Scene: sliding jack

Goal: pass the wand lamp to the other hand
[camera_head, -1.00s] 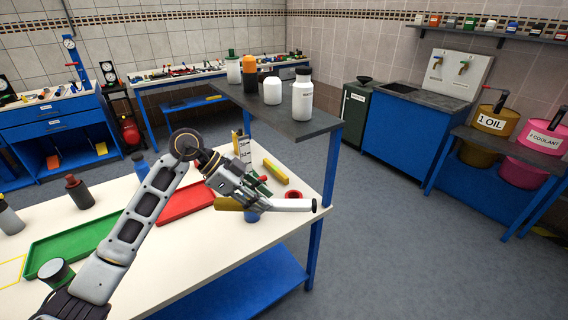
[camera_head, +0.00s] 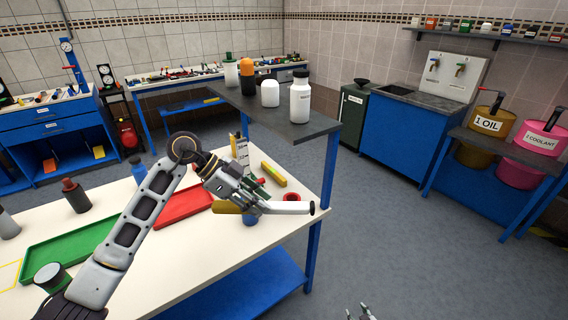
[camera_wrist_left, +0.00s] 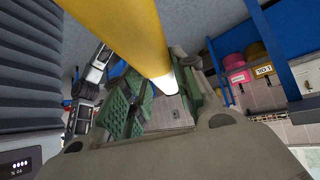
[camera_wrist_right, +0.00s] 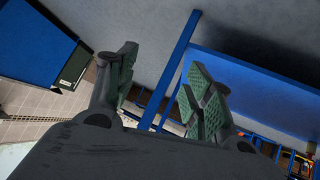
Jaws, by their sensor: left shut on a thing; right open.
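The wand lamp has a yellow handle and a white tube (camera_head: 287,208) with a black end cap. It lies roughly level above the front right part of the white table, its tube pointing right past the table edge. My left gripper (camera_head: 250,193) is shut on the wand lamp. In the left wrist view the lamp (camera_wrist_left: 130,32) runs between the green-padded fingers (camera_wrist_left: 158,100). My right gripper (camera_head: 362,312) only just shows at the bottom edge of the head view, below and right of the lamp. In the right wrist view it is open and empty (camera_wrist_right: 160,92).
The white table (camera_head: 180,262) holds a red tray (camera_head: 180,208), a green tray (camera_head: 70,245), bottles and a yellow block (camera_head: 273,174). A dark raised shelf (camera_head: 283,120) with several bottles stands behind the lamp on a blue post. The floor to the right is clear.

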